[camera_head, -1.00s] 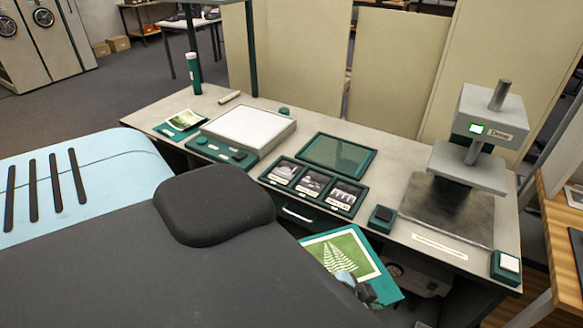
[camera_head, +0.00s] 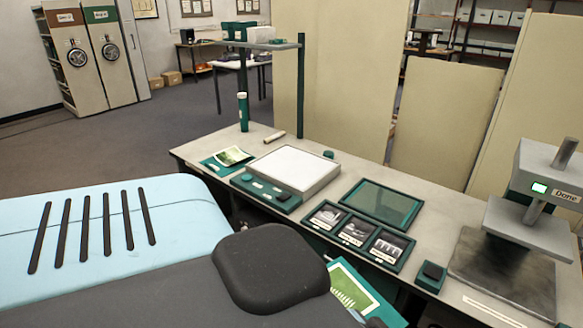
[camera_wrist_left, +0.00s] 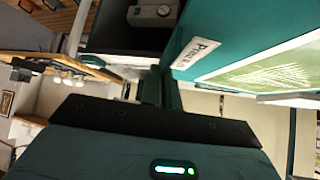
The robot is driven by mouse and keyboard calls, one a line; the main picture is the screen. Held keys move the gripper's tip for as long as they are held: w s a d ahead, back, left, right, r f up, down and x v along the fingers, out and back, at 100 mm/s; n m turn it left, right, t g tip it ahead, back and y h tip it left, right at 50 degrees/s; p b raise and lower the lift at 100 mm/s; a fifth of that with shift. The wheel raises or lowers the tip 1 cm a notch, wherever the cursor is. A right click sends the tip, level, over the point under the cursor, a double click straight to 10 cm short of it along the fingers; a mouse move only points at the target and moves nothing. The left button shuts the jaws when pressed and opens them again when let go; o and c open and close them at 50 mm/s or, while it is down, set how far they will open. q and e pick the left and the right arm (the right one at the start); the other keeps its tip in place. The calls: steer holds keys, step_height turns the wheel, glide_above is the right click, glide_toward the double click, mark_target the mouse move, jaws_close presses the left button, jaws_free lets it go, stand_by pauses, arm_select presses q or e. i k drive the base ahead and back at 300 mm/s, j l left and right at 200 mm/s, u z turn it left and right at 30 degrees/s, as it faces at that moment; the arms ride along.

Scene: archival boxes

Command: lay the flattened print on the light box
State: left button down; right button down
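The light box (camera_head: 292,168) is a bare white panel with a teal control strip, on the bench left of centre in the head view. The green fern print (camera_head: 348,290) lies on a teal board (camera_head: 385,309) in front of the bench edge, partly cut off by the frame. My left gripper (camera_head: 358,314) barely shows at the print's lower edge and appears shut on the board. In the left wrist view the print (camera_wrist_left: 270,68) and the labelled board (camera_wrist_left: 190,42) are close at the right; the grip itself is partly hidden. My right gripper is out of view.
A press (camera_head: 545,195) reading "Done" stands at the right. A teal frame (camera_head: 382,203), a tray of three photos (camera_head: 357,233) and a small teal block (camera_head: 431,276) lie between it and the light box. A green picture (camera_head: 232,156) lies left of the light box; a post stands behind.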

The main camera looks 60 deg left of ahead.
mark_target(295, 163)
steer(key=j, duration=0.6)
steer(key=i+j, duration=0.15)
steer(key=j, duration=1.05)
steer(key=i+j, duration=0.15)
steer(key=j, duration=1)
steer(key=i+j+u, duration=0.1)
steer(key=j, duration=0.5)
steer(key=i+j, duration=0.1)
steer(key=j, duration=0.5)
